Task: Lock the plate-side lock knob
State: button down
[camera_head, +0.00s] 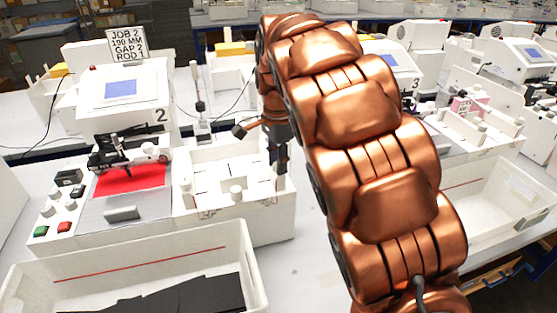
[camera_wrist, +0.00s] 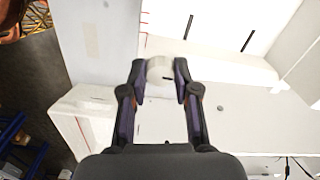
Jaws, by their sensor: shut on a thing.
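A white round knob (camera_wrist: 159,67) shows between my fingertips in the wrist view. My gripper (camera_wrist: 160,80) is shut on it, with one dark finger on each side. In the head view my gripper (camera_head: 280,170) points down at the right end of the white plate unit (camera_head: 240,222) beside plotter 2. The knob it holds cannot be made out there, being behind or between the fingers. Another white knob (camera_head: 236,194) stands at the front of the same unit. I cannot tell the held knob's turned position.
Plotter 2 (camera_head: 118,105) stands left, with a red sheet (camera_head: 130,180) and green and red buttons near its front. A white bin (camera_head: 245,262) with black sheets is in front. Another bin (camera_head: 480,225) is at right. My copper arm covers the centre.

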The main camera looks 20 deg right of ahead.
dwell(0.4)
jog(key=c, duration=0.9)
grip_release()
jog(key=shift+o, duration=0.2)
jog(key=shift+r, duration=0.1)
notch_tip(320, 180, up, 12)
jog(key=shift+s, duration=0.1)
jog(key=s+f+n, duration=0.5)
jog(key=s+f, duration=0.1)
jog(key=s, duration=0.5)
jog(key=s+f+n+g, duration=0.1)
jog(key=s+f+n, duration=0.4)
jog(key=s, duration=0.7)
jog(key=s+f+n, duration=0.5)
jog(key=s+f, duration=0.2)
jog(key=s, duration=0.5)
jog(key=shift+s+d+f+g, duration=0.15)
jog(key=shift+d+f+g, duration=0.05)
jog(key=shift+f+g, duration=0.2)
